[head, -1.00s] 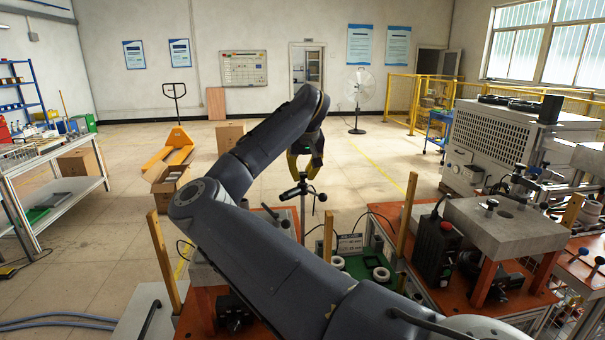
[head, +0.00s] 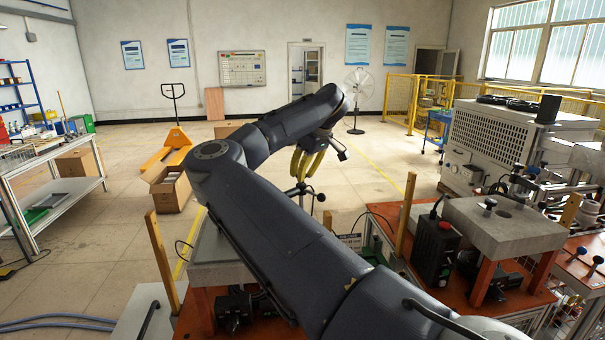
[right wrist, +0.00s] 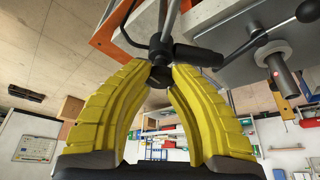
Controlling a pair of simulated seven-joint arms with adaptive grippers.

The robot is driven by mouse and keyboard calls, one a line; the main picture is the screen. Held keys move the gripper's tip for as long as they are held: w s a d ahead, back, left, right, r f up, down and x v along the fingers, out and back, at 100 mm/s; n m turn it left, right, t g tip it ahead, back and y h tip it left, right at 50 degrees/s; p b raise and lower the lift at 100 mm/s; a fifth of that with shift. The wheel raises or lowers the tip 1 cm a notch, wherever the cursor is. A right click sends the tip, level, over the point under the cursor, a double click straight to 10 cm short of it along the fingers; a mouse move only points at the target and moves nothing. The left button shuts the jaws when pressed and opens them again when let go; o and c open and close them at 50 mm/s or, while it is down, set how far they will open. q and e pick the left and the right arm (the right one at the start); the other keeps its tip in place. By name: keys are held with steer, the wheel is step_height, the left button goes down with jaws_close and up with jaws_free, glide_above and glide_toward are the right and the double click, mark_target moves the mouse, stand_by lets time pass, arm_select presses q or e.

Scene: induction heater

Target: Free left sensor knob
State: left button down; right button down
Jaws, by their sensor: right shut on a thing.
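My right gripper (head: 301,177) reaches down with its yellow fingers to the top of a thin sensor stand (head: 302,198). In the right wrist view the two yellow fingertips (right wrist: 162,73) close in on a small black knob (right wrist: 158,77) at the clamp head of the stand. The gripper is shut on this knob, and the fingertips partly cover it. A black cylindrical part (right wrist: 198,55) sticks out to the right of the clamp, beside the knob. My left gripper is in neither view.
A grey block with a lever (right wrist: 255,50) stands right of the clamp in the wrist view. In the head view, wooden posts (head: 163,262) rise from the orange bench (head: 376,212). A black control box (head: 433,250) stands to the right. My right arm hides much of the bench.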

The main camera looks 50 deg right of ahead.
steer(key=shift+w, duration=0.1)
stand_by(0.5)
steer(key=c, duration=1)
jaws_free()
steer(key=shift+v, duration=5.95)
